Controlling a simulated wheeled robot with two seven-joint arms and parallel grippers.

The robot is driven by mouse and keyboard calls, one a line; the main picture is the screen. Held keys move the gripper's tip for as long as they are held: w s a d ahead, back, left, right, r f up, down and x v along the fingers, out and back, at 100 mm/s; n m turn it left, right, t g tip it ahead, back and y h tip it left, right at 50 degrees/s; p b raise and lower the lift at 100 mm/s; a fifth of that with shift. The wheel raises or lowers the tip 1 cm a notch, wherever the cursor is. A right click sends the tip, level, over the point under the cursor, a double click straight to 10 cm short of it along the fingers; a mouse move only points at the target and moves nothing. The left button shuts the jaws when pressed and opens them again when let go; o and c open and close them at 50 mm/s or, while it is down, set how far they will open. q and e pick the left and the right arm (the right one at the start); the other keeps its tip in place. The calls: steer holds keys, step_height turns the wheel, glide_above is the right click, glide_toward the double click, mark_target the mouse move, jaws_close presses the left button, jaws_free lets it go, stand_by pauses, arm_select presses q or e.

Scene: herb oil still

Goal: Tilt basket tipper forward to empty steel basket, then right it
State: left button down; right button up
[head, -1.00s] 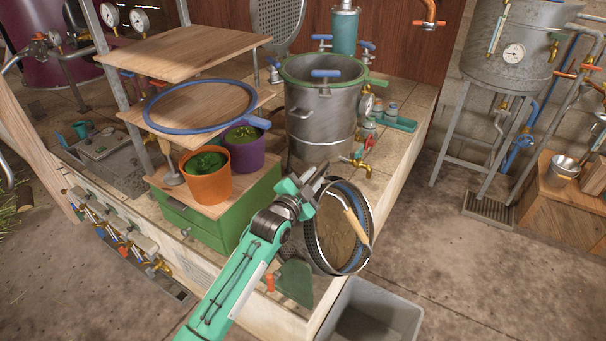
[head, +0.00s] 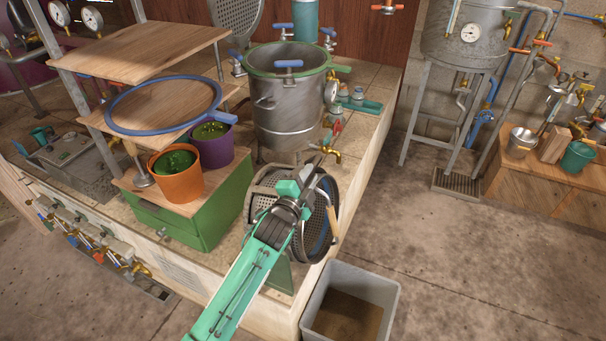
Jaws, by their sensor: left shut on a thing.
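The steel basket (head: 318,232) lies tipped over in the basket tipper at the counter's front corner. Its round mouth faces right and forward, towards the floor side. Its inside looks dark, with no brown fill visible. A bail with a wooden grip (head: 333,224) hangs across the mouth. The tipper's green support (head: 281,274) shows below, partly behind my arm. My left gripper (head: 308,182) is at the upper edge of the basket, shut on the tipper; its fingertips and the held part are hard to make out. My right gripper is not in view.
A grey bin (head: 391,290) stands on the floor below the counter corner, with brown matter (head: 348,318) in its bottom. A steel pot (head: 291,118) stands behind the basket. Orange (head: 176,184) and purple (head: 212,152) pots stand left on a green drawer box (head: 205,224).

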arm_select(q)
steer(key=shift+s+d+f, duration=0.25)
steer(key=shift+d+f, duration=0.1)
steer(key=shift+f, duration=0.15)
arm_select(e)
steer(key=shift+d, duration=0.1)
arm_select(q)
steer(key=c, duration=1.3)
jaws_free()
steer(key=shift+r, duration=0.2)
steer(key=shift+a, duration=0.1)
steer(key=b+v, duration=0.2)
steer(key=v, duration=1.1)
steer(key=shift+s+r, duration=0.1)
steer(key=shift+s, duration=0.25)
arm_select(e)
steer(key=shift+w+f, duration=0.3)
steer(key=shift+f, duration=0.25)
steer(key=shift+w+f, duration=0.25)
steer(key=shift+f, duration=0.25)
